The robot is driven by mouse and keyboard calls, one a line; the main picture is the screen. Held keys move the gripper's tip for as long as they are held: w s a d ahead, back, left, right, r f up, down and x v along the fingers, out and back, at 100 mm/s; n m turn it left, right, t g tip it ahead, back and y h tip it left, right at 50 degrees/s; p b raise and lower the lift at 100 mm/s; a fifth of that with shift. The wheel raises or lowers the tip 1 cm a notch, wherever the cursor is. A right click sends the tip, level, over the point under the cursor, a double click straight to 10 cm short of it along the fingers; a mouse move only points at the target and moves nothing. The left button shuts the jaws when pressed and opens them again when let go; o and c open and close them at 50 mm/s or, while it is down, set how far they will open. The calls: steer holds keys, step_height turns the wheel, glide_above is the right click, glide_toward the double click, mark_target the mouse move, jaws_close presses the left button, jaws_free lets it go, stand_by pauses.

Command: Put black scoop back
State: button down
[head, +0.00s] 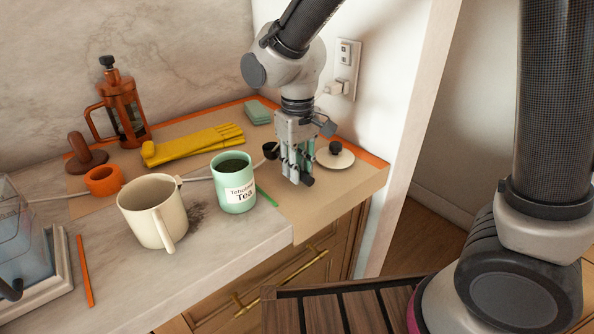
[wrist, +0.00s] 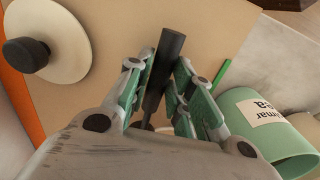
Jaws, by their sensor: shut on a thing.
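The black scoop shows in the head view with its dark bowl (head: 270,151) to the left of my gripper and its handle end (head: 307,181) at the front right of the fingers. My gripper (head: 297,172) points down over the right end of the counter and is shut on the scoop. In the wrist view the black handle (wrist: 164,62) runs between the fingertips (wrist: 157,75); the bowl is mostly hidden by my gripper. The mint-green tea canister (head: 234,196) stands upright and open to the left, dark inside; its side also shows in the wrist view (wrist: 272,140).
A round white lid with a black knob (head: 340,160) lies right of my gripper. A green stick (head: 267,197) lies beside the canister. A cream mug (head: 143,213), dark spill (head: 196,213), yellow gloves (head: 195,145) and French press (head: 124,108) stand or lie left. The wall is behind.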

steer(key=shift+f, duration=0.7)
steer(key=c, duration=1.3)
jaws_free()
steer(key=shift+f, duration=0.15)
steer(key=shift+o, duration=0.2)
step_height(320, 180, up, 12)
steer(key=s+d+r+m+t, duration=0.1)
steer(key=s+d+r+m, duration=0.15)
steer(key=d, duration=0.65)
steer(key=s+d+r+m+t, duration=0.1)
steer(key=d+r, duration=0.2)
steer(key=d, duration=0.7)
steer(key=s+d+m+t, duration=0.2)
steer(key=s+d+m, duration=0.1)
steer(key=s+d, duration=0.7)
steer(key=shift+d+f, duration=0.3)
steer(key=shift+d, duration=0.65)
